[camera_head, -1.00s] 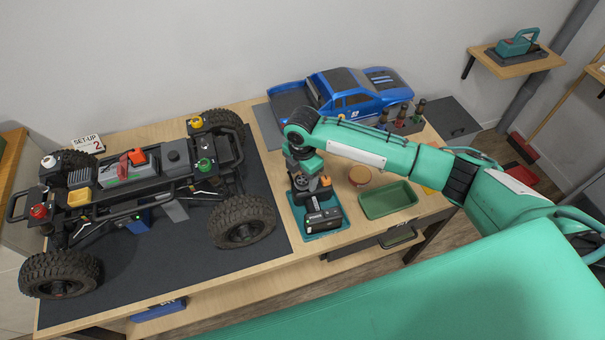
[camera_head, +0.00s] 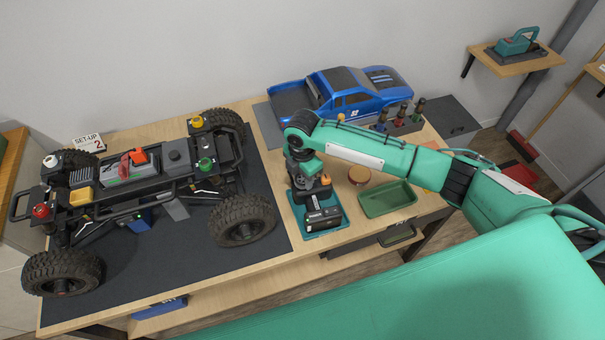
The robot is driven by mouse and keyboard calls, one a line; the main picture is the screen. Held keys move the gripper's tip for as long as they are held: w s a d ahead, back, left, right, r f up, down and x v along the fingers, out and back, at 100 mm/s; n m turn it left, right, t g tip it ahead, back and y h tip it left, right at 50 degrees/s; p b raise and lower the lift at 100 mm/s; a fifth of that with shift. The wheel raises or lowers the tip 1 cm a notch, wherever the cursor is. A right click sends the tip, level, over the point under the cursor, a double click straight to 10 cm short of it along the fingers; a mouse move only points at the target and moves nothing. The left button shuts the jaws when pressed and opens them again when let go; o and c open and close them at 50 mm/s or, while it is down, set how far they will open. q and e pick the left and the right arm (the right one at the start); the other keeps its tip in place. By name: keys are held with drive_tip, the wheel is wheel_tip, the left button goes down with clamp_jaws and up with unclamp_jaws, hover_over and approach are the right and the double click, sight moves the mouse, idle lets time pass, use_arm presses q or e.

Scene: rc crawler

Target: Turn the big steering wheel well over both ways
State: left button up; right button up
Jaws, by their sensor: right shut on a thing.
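My right gripper (camera_head: 303,184) points down over a dark handheld controller (camera_head: 321,215) in a teal tray (camera_head: 335,231) on the bench. It is shut on a part there, which the gripper itself mostly hides. I cannot make out the steering wheel clearly. A small orange part (camera_head: 325,180) shows just right of the jaws. The crawler chassis (camera_head: 125,195) stands on a dark mat to the left, with a near left tyre (camera_head: 62,273) and a near right tyre (camera_head: 242,219). My left gripper is not in view.
A blue truck body (camera_head: 345,92) lies at the back. A green tray (camera_head: 388,198), a round orange-topped tub (camera_head: 359,175) and a rack of drivers (camera_head: 400,118) stand close around my right arm. The mat (camera_head: 180,258) is bare in front of the chassis.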

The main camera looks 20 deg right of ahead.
sight(303, 179)
drive_tip(key=m+p, duration=0.1)
drive_tip(key=p, duration=0.1)
drive_tip(key=m+p, duration=0.2)
drive_tip(key=shift+r+m, duration=0.25)
drive_tip(key=shift+m, duration=0.05)
drive_tip(key=m+p, duration=0.2)
drive_tip(key=m, duration=0.1)
drive_tip(key=shift+f+m+p, duration=0.2)
drive_tip(key=shift+m+p, duration=0.5)
drive_tip(key=shift+p, duration=0.1)
drive_tip(key=o, duration=1)
drive_tip(key=shift+r, duration=0.1)
wheel_tip(303, 179, up, 14)
drive_tip(key=b, duration=0.3)
drive_tip(key=shift+f+b, duration=0.2)
drive_tip(key=shift+b, duration=0.1)
